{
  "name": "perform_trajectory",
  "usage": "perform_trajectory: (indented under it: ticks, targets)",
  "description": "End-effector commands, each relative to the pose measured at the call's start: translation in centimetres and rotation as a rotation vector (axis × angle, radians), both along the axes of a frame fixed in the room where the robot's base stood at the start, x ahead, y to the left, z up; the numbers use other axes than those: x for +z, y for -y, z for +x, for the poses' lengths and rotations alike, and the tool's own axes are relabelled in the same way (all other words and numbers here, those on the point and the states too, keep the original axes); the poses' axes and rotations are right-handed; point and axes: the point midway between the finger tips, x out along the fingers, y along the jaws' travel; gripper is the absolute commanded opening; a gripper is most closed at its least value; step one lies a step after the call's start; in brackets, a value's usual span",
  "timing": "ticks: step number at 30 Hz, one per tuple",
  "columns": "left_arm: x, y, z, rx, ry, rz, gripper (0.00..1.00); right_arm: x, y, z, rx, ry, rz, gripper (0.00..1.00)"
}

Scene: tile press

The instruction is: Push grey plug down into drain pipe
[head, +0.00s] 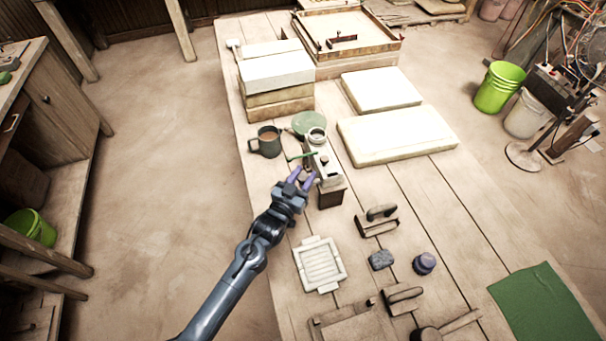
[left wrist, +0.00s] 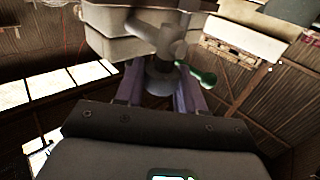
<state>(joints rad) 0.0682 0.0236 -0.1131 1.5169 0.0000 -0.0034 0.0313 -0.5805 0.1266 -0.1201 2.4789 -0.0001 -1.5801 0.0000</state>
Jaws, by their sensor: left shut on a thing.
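A pale press-like unit (head: 325,163) with a dark brown base stands on the plank table, and a green lever (head: 301,156) sticks out from its left side. My left gripper (head: 302,178) is close against the front left of this unit, its purple fingers pointing at it. In the left wrist view, the grey drain pipe (left wrist: 165,48) comes down from the pale body above, with the green lever (left wrist: 203,78) beside it. The fingers are shut around a grey round piece, the plug (left wrist: 160,84), at the pipe's lower end. How deep it sits is hidden. My right gripper is not in view.
A dark mug (head: 266,143) and a green dish (head: 306,121) stand close behind the unit. White slabs (head: 396,137) lie to the right.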

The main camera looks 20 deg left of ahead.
Motion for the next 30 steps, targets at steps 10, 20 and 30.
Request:
perform_trajectory:
  ticks: [10, 20, 30]
  targets:
    - [-0.5, -0.1, -0.1, 0.001, -0.013, 0.001, 0.59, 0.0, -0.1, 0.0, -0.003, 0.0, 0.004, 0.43]
    - [-0.4, -0.1, -0.3, 0.001, -0.01, 0.001, 0.59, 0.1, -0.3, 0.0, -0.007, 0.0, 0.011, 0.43]
    - [-0.4, -0.6, -4.7, 0.001, -0.012, 0.001, 0.59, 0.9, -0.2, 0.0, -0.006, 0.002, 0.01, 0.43]
